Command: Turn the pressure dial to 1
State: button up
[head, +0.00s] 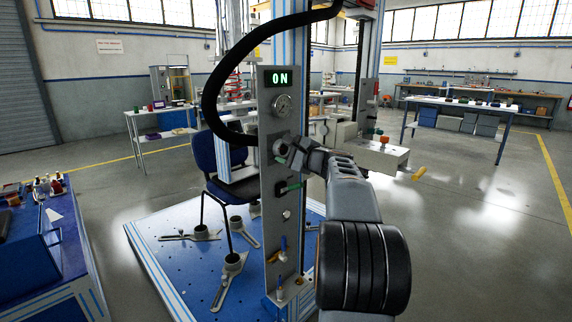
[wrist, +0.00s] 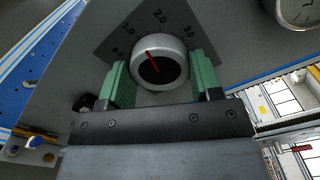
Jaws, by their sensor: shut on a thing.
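The pressure dial (wrist: 160,62) is a round silver knob with a dark face and a red pointer. It sits on a dark scale plate (wrist: 105,42) with printed numbers, among them 2.0 at the top. The red pointer is tilted up and left, roughly toward the 1.0 label; the exact reading is hard to tell. My gripper (wrist: 162,80) has its green-padded fingers on both sides of the dial, shut on it. In the head view my gripper (head: 286,150) is against the grey control panel (head: 271,190) and hides most of the dial.
A black hose (head: 213,95) loops left of the panel. A blue chair (head: 207,160) stands behind on the blue platform (head: 175,265).

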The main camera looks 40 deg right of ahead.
jog(key=shift+f+n+b, duration=0.1)
jog(key=shift+n+b, duration=1.4)
jog(key=shift+b, duration=0.05)
jog(key=o, duration=0.9)
jog(key=s, duration=0.4)
jog(key=s+d, duration=0.1)
jog(key=s, duration=0.4)
jog(key=s+d, duration=0.1)
jog(key=s, duration=0.3)
jog(key=shift+s+d, duration=0.2)
jog(key=shift+s, duration=0.1)
